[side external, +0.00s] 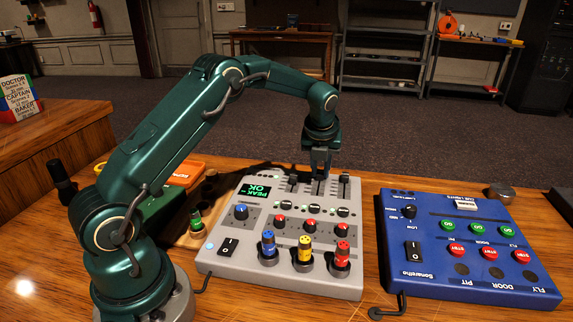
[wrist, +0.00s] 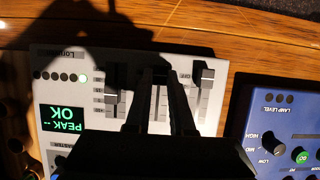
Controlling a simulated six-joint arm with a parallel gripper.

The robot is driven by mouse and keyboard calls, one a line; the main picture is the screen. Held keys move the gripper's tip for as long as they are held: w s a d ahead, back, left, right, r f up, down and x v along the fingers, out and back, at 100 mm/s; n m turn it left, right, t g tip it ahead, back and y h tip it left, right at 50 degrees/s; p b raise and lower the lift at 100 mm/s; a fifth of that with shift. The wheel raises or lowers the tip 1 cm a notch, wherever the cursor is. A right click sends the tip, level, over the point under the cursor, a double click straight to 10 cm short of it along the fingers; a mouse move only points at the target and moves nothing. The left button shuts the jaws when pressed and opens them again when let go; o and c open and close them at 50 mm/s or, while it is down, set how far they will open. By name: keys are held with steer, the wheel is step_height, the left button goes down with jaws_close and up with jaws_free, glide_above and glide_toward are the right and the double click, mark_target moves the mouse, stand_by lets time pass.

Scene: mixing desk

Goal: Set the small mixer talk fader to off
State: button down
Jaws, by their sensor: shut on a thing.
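The small mixer (side external: 228,257) is the light grey desk in the middle of the side view, with three faders along its far edge. My gripper (side external: 319,176) points down over the middle fader and is shut on its cap. In the wrist view the fingers (wrist: 163,75) reach over the middle fader slot and largely hide the cap. The left fader (wrist: 112,96) and right fader (wrist: 206,78) stand free on either side. The fader names are too small or shaded to read, so I cannot tell which is marked talk.
The mixer's green display (side external: 257,191) reads PEAK OK. Knobs and blue, yellow and red plugs (side external: 304,248) stand nearer the front. A blue control panel (side external: 455,284) lies to the right. An orange object (side external: 187,173) lies behind my arm at left.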

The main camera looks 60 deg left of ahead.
mark_target(320, 185)
steer(key=shift+w+a, duration=0.25)
steer(key=c, duration=0.8)
jaws_free()
steer(key=shift+o, duration=0.2)
steer(key=shift+v, duration=2.6)
steer(key=shift+d, duration=0.1)
